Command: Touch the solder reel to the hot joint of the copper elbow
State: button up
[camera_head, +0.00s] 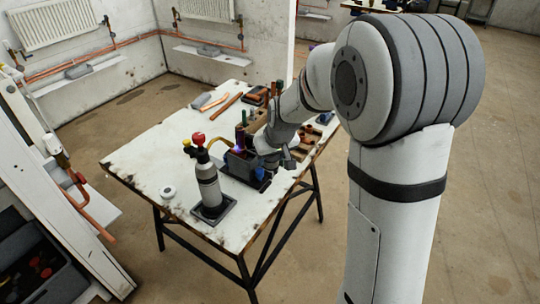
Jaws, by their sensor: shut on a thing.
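My gripper (268,165) is low over the workbench (140,160), at a dark open box (240,166). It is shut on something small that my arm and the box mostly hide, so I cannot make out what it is. A small white round thing with a dark centre, which looks like a reel (168,192), lies on the bench's near left part, apart from my gripper. Bent copper pipe (82,195) shows on the white frame at the left. I cannot tell which bend is the hot joint.
A grey bottle with a red knob (208,185) stands upright on a dark base, left of my gripper. Copper pipes (226,104) lie on the bench's far part. A dark crate (40,262) sits at lower left. The bench's left part is mostly clear.

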jog(key=shift+w+a, duration=0.1)
jog(key=shift+w, duration=0.05)
jog(key=shift+w+a+f, duration=0.5)
jog(key=shift+w+a, duration=0.2)
dwell(0.3)
dwell(0.3)
jog(key=shift+b, duration=0.5)
dwell(1.1)
dwell(0.9)
jog(key=shift+s+d+r+p, duration=0.15)
jog(key=shift+s+d+r, duration=0.45)
jog(key=shift+s+r, duration=0.15)
jog(key=shift+s+d+r+p, duration=0.15)
jog(key=shift+s+d+r, duration=0.45)
jog(key=shift+r, duration=0.15)
jog(key=shift+r, duration=0.1)
jog(key=shift+r+p, duration=1.25)
jog(key=shift+r, duration=0.7)
